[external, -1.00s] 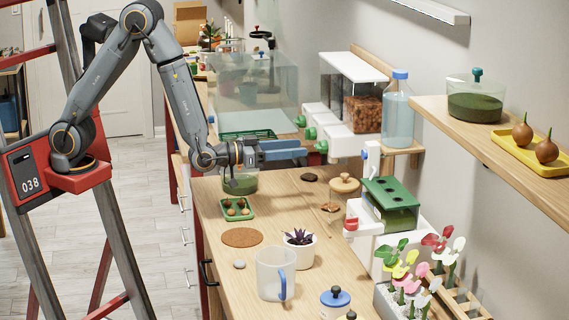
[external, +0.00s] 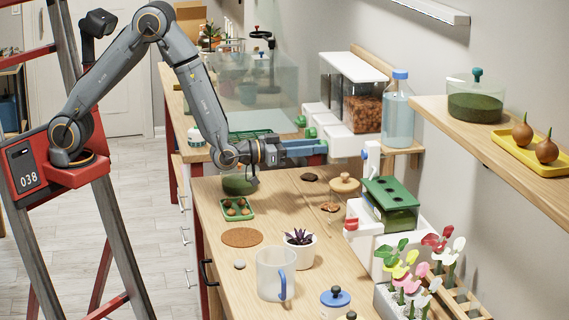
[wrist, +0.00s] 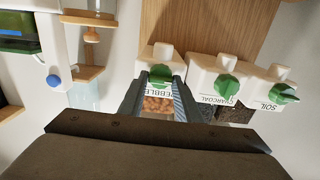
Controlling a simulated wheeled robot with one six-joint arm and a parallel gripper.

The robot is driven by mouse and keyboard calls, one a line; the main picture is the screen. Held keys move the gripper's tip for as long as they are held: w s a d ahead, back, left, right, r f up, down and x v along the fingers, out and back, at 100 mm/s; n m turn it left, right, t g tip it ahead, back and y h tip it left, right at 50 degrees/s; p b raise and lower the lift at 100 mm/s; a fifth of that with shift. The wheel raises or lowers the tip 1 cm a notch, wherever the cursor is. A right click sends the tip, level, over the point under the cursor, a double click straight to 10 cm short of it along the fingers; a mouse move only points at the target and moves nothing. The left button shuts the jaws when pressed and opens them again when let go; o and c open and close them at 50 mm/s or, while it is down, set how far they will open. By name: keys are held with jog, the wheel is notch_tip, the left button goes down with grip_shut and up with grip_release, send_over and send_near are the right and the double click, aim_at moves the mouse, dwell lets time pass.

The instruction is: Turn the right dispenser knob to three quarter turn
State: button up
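Three white dispensers with green knobs show in the wrist view. The pebbles dispenser (wrist: 147,60) is the picture-left one there, and the nearest, right-hand one in the external view (external: 345,143). Its green knob (wrist: 160,74) sits between the two fingertips of my gripper (wrist: 160,86); contact on each side cannot be told. In the external view my gripper (external: 322,150) reaches right, its blue fingers apart at the dispenser front, hiding that knob. The charcoal knob (wrist: 227,88) and the soil knob (wrist: 284,93) are clear of my fingers.
A water bottle (external: 398,112) stands right of the dispensers. A green-lidded box (external: 392,190) and a wooden-lidded jar (external: 344,184) stand nearer. A mug (external: 270,275) and a potted succulent (external: 299,249) are in front. A green tray (external: 237,213) lies below my arm.

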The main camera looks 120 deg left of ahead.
jog(key=shift+n+b, duration=0.65)
jog(key=shift+n, duration=0.05)
jog(key=o, duration=1)
jog(key=shift+b+v, duration=1)
jog(key=shift+v, duration=2.95)
